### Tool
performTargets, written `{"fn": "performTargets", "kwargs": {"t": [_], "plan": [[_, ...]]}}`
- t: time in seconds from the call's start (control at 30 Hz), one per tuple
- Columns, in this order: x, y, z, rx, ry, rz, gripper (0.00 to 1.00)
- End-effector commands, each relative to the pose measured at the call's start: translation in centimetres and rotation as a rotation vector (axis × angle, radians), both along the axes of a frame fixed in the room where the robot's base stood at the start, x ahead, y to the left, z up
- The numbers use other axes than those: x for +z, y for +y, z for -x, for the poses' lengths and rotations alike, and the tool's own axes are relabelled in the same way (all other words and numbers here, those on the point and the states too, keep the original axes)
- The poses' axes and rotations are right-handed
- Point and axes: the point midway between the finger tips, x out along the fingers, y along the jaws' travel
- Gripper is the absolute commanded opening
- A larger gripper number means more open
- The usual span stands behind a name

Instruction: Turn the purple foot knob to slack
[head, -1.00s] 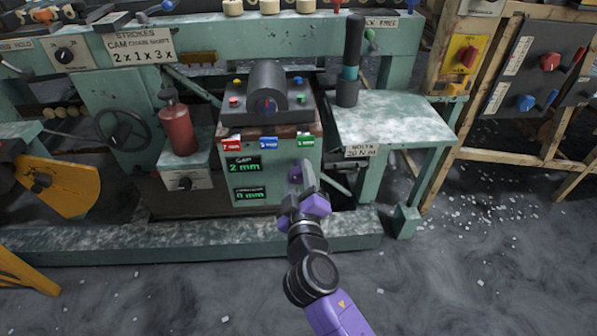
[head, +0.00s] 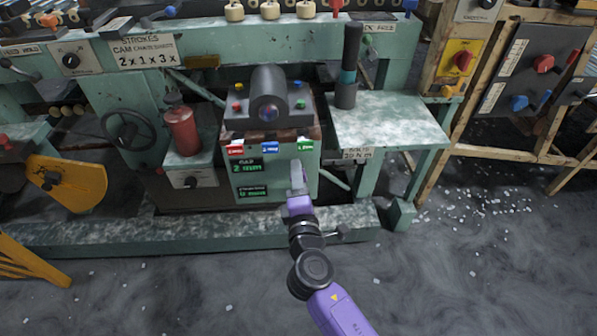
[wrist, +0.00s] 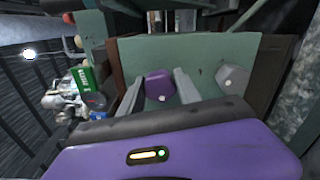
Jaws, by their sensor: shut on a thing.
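The purple foot knob (wrist: 158,85) is on the front of a green cabinet (wrist: 115,55) in the wrist view. A small white mark shows on its lower right. My gripper (head: 297,176) reaches that front from below in the head view. Its two grey fingers stand either side of the purple knob in the wrist view, shut on it. In the head view the knob is hidden behind my gripper. The knob's setting cannot be read.
A grey knob (wrist: 233,78) sits close to the right finger in the wrist view. In the head view, the cabinet's displays (head: 249,166) are left of my gripper. A green side table (head: 385,120) stands at right.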

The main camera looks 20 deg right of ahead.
Motion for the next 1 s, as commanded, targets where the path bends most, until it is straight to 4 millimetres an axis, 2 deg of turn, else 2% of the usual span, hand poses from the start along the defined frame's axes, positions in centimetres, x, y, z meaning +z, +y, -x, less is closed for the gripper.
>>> {"fn": "performTargets", "kwargs": {"t": [0.5, 1.0], "plan": [[0.09, 0.15, 0.04, 0.004, 0.145, 0.441, 0.00], [-0.13, 0.16, 0.04, 0.004, 0.213, 0.649, 0.00]]}}
